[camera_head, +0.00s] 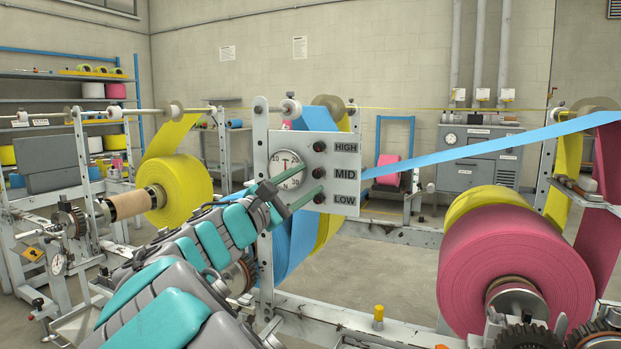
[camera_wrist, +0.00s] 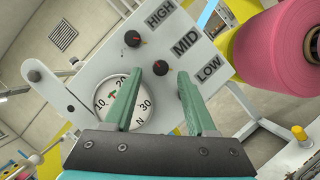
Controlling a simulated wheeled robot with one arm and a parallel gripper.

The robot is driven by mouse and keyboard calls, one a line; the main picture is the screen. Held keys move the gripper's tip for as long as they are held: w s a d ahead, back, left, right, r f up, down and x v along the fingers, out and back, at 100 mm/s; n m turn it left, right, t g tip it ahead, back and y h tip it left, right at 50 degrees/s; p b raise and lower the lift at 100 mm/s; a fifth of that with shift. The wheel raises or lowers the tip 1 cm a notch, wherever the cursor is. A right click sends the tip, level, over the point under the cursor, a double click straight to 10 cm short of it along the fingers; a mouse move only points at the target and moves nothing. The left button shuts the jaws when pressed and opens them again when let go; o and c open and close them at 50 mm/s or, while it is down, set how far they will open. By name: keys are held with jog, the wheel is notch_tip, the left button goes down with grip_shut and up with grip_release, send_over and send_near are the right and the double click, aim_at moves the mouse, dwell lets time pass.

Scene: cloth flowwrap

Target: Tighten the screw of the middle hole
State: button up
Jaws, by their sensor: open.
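A light grey plate (camera_head: 345,200) carries the labels HIGH, MID and LOW, with a dark round screw beside each. The middle screw (camera_head: 319,173), beside MID, also shows in the wrist view (camera_wrist: 160,67). My gripper (camera_head: 313,178) reaches the plate from the lower left. In the wrist view my gripper (camera_wrist: 159,73) is open, its two green fingers apart with the middle screw between their tips. I cannot tell whether a finger touches it. The HIGH screw (camera_wrist: 132,38) is clear, with a red mark. The LOW screw is hidden behind the right finger in the wrist view.
A round white dial (camera_wrist: 123,101) sits on the plate left of the screws, partly covered by my left finger. A blue web (camera_head: 480,149) runs right from behind the plate. A pink roll (camera_head: 500,255) stands at the right, a yellow roll (camera_head: 190,190) at the left.

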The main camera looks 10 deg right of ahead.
aim_at(319, 173)
jog(key=shift+x, duration=1.1)
grip_shut()
